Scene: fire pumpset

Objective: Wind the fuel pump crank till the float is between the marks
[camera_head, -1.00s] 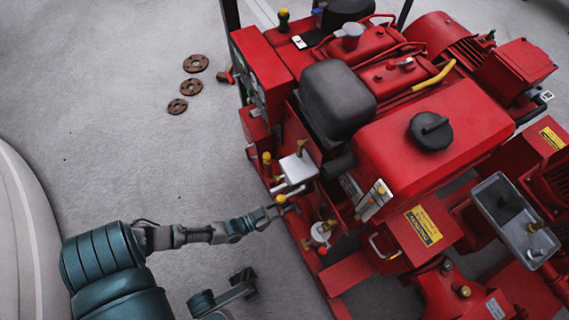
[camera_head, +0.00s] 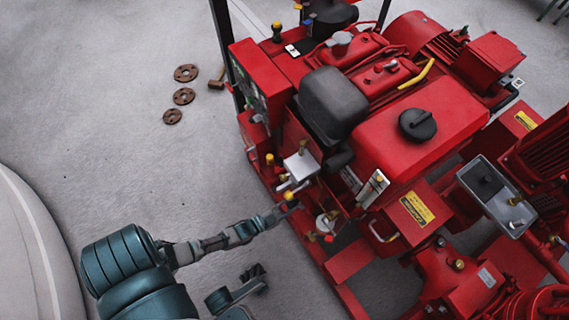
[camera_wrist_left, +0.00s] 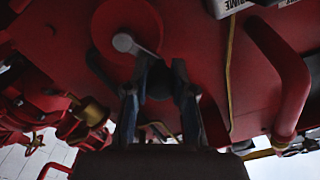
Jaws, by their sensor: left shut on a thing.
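The red fuel pump set (camera_head: 420,145) stands at the centre right. My left gripper (camera_head: 284,209) reaches its near left side, beside a small yellow knob. In the left wrist view, the grey crank arm (camera_wrist_left: 135,45) runs from a hub on a round red disc down to between my left fingers (camera_wrist_left: 160,95). The fingers are shut on the dark crank handle (camera_wrist_left: 158,80), which they partly hide. A pale upright gauge strip (camera_head: 373,188) shows on the red body; float and marks are too small to read. My right gripper (camera_head: 254,272) seems to hang low over the floor, dark and unclear.
A red pipe (camera_wrist_left: 287,90) and yellow line stand near my left gripper. A grey tray (camera_head: 497,195) is at the right. The left floor is clear.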

